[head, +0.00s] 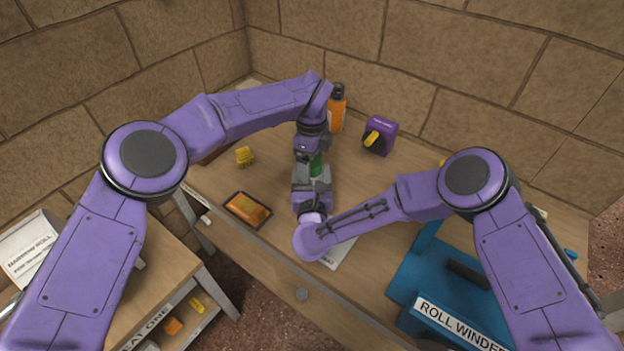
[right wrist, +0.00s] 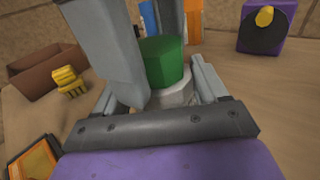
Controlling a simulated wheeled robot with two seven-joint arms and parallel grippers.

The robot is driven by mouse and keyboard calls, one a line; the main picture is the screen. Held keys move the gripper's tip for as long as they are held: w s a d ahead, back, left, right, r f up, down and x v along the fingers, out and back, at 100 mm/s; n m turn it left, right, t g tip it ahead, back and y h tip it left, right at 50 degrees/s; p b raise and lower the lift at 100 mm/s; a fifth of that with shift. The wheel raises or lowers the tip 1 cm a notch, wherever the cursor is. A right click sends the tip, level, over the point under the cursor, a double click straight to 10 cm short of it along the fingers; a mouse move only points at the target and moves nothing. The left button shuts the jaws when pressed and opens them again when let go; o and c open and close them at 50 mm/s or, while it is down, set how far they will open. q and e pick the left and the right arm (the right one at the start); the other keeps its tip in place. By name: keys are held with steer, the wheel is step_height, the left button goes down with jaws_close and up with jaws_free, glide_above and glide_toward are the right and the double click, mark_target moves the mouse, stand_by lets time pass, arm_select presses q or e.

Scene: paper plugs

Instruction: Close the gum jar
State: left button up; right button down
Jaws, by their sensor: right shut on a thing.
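The gum jar (right wrist: 180,95) is a pale, squat body, mostly hidden between my right gripper's fingers on the table. My right gripper (head: 312,182) is shut on the jar, low at its sides. A green lid (right wrist: 165,60) is at the jar's top; it also shows in the head view (head: 316,165). My left gripper (head: 312,152) comes down from above, with its grey fingers on either side of the lid. I cannot tell whether these fingers press on the lid. The seam between lid and jar is not clear.
An orange bottle (head: 337,110) and a purple box with a yellow knob (head: 379,137) stand behind. A yellow object (head: 244,156) and a dark tray with orange contents (head: 248,209) lie left. A blue roll winder (head: 450,290) fills the front right.

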arm_select(q)
steer(key=shift+r, duration=2.3)
steer(key=shift+c, duration=0.5)
step_height(320, 180, up, 4)
steer(key=shift+f+n, duration=0.25)
steer(key=shift+n, duration=0.75)
step_height(320, 180, down, 8)
steer(key=shift+f, duration=0.1)
